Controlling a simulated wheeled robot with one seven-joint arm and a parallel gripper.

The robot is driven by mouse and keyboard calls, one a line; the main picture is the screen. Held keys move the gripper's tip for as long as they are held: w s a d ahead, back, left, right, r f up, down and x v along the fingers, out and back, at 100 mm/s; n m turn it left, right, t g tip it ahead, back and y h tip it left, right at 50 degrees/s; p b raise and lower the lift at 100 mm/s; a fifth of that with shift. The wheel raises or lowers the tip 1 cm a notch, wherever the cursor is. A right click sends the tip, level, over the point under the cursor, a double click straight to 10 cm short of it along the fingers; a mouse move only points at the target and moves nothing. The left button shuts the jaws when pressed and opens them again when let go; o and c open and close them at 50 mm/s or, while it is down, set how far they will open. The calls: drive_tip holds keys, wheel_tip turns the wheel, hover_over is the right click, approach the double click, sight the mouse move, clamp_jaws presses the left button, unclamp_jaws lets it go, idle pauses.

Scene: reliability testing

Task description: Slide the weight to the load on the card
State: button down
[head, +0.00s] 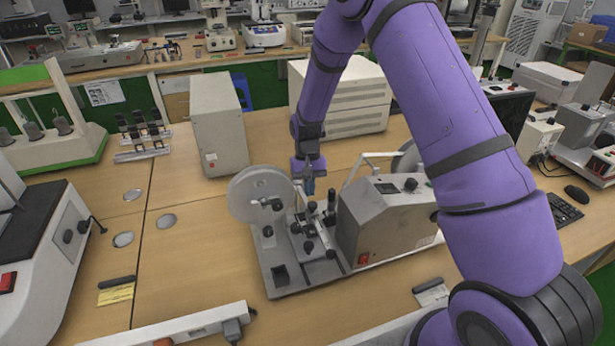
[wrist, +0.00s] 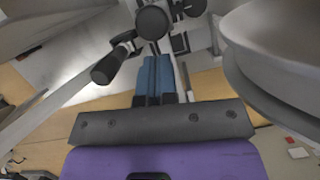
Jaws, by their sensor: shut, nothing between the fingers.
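My gripper (head: 309,188) points down over the middle of a grey testing machine (head: 385,222) on the wooden table. Its blue fingers (wrist: 155,78) are shut and empty, close to dark knobs and rods in the wrist view. A black cylinder on a rod (wrist: 107,68) lies just left of the fingers there; I cannot tell whether it is the weight. A yellow card (head: 116,292) with a black strip lies at the left front. A paler card (head: 432,293) lies right of the machine. The writing on both is too small to read.
A large grey disc (head: 261,194) stands at the machine's left. A grey box (head: 219,135) and a white cabinet (head: 345,100) stand behind. A white bar (head: 185,328) crosses the front edge. Bare table lies between the yellow card and the machine.

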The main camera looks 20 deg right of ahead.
drive_tip(key=shift+s+a+f, duration=0.1)
drive_tip(key=shift+s, duration=0.4)
drive_tip(key=s, duration=0.6)
drive_tip(key=shift+s, duration=0.4)
